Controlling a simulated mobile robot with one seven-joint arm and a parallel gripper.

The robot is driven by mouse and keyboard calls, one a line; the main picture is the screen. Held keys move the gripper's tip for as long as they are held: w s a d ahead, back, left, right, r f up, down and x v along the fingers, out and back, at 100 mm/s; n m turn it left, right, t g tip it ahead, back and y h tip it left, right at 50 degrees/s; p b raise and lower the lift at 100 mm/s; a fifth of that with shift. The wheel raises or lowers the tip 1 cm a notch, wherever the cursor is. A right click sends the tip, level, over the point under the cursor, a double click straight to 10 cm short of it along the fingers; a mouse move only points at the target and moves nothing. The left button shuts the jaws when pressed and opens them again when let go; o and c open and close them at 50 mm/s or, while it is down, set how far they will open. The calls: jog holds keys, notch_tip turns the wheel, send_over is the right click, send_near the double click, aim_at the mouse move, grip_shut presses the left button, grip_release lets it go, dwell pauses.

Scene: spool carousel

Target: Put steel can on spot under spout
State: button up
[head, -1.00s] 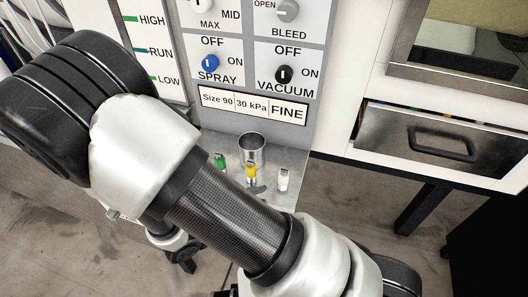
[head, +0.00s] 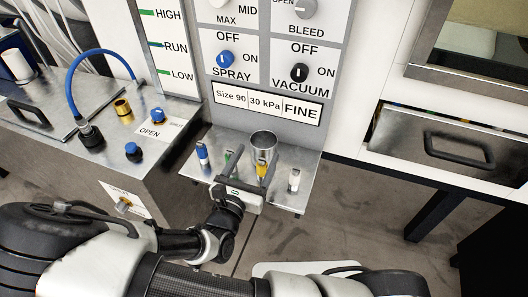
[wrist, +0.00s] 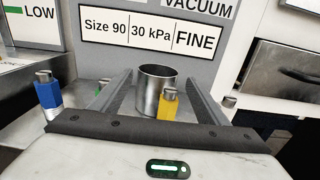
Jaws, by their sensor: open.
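The steel can (head: 263,141) is an open-topped metal cup standing upright on the small steel shelf (head: 213,138) below the control panel. It also shows in the wrist view (wrist: 154,91), beyond a yellow piece with a metal top (wrist: 168,106). My gripper (head: 254,153) is open and reaches over the shelf from the front. In the wrist view its fingers (wrist: 159,77) lie left and right of the yellow piece and the near side of the can. I cannot tell whether they touch the can. I cannot make out the spout or the spot under it.
Blue (head: 202,154), green and white (head: 294,180) pieces stand along the shelf near the can. A steel bench (head: 165,137) with a blue hose, brass fitting and blue knobs is at left. A handled drawer (head: 445,145) is at right.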

aim_at(264, 139)
jog(key=b+x, duration=0.1)
jog(key=x, duration=0.6)
jog(key=shift+w+f, duration=0.1)
jog(key=shift+w, duration=0.2)
jog(key=shift+c, duration=0.2)
jog(key=c, duration=1)
